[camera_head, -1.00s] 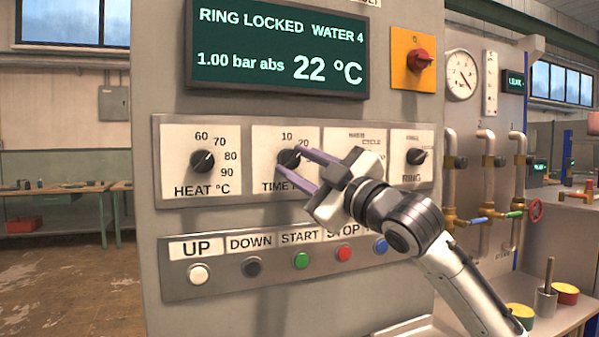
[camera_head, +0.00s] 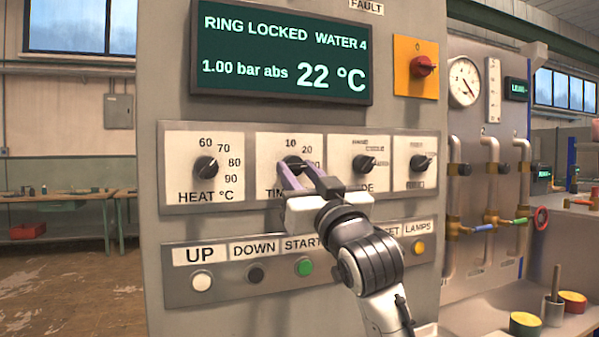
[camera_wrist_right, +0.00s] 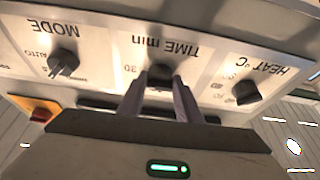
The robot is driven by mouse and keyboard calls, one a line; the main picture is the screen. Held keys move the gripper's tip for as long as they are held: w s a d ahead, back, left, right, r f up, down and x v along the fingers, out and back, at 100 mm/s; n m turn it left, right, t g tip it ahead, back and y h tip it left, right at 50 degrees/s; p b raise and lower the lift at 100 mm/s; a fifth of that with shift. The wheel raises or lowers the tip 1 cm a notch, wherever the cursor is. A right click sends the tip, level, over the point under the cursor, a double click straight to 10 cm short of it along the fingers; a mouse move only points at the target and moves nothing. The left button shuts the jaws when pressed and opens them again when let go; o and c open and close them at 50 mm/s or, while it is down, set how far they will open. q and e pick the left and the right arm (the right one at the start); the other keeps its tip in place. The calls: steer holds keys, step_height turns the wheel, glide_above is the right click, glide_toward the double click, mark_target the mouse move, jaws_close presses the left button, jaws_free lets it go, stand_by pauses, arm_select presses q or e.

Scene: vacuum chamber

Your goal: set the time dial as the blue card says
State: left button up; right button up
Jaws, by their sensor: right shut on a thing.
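The time dial (camera_head: 294,163) is a black knob on a white plate in the control panel, between the heat and mode dials. The numbers 10 and 20 show above it; the fingers hide part of its label. My right gripper (camera_head: 297,176) reaches it from below right and is shut on the knob. In the right wrist view, the time dial (camera_wrist_right: 160,76) sits between the fingertips of my right gripper (camera_wrist_right: 160,90). I cannot read where its pointer stands. The blue card is not in view, nor is my left gripper.
The heat dial (camera_head: 205,167) is left of the time dial, the mode dial (camera_head: 364,164) right. Below is a button row with the white UP button (camera_head: 201,281) and green START button (camera_head: 304,267). A red switch (camera_head: 423,66) on yellow sits above right.

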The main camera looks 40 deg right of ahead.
steer(key=shift+m, duration=0.4)
steer(key=o, duration=1)
steer(key=shift+o, duration=0.2)
steer(key=shift+s+a+f, duration=0.15)
steer(key=shift+s+f, duration=0.05)
steer(key=shift+s, duration=0.15)
steer(key=b+v, duration=0.1)
steer(key=v, duration=0.8)
steer(key=shift+s+b, duration=0.2)
steer(key=shift+b, duration=0.1)
steer(key=shift+a, duration=0.1)
